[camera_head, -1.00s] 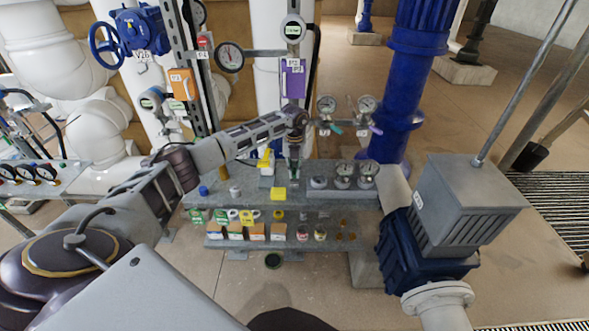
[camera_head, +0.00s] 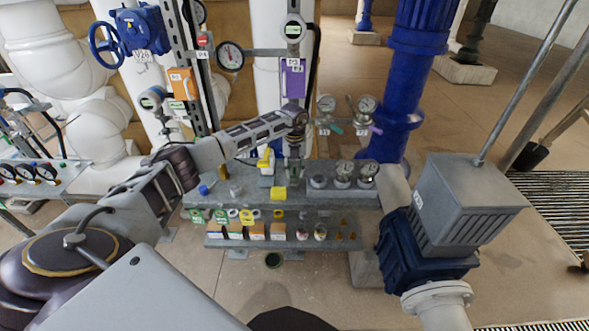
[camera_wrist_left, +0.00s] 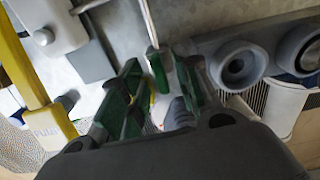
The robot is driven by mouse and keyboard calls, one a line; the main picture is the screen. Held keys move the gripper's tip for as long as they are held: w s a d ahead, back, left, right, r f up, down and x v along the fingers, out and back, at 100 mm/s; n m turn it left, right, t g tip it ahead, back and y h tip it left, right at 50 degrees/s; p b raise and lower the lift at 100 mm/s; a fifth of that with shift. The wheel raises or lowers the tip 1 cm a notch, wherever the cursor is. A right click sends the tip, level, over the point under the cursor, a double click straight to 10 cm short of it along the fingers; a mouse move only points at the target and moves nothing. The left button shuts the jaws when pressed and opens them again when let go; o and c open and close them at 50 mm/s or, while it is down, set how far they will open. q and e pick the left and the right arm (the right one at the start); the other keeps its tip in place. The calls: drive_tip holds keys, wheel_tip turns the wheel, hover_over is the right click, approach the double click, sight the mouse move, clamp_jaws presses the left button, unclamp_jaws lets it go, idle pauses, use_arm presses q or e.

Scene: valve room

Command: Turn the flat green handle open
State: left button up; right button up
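A flat teal-green handle (camera_head: 335,129) sits on the pipework below the round gauges, in the head view. A flat purple handle (camera_head: 376,130) is to its right. My left gripper (camera_head: 294,178) points down over the grey bench, left of the green handle and lower in the picture. In the left wrist view its two green-padded fingers (camera_wrist_left: 155,95) stand apart. A grey rounded part shows between or behind them; I cannot tell whether they touch it. I cannot make out the flat handle in the wrist view. My right gripper is not in view.
A purple box (camera_head: 293,79) is above my left wrist. A blue pipe (camera_head: 405,95) stands right of the handles. A grey motor box (camera_head: 465,205) is at front right.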

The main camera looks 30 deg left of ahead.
sight(294, 170)
use_arm(q)
wheel_tip(294, 170, up, 12)
idle(0.8)
idle(0.6)
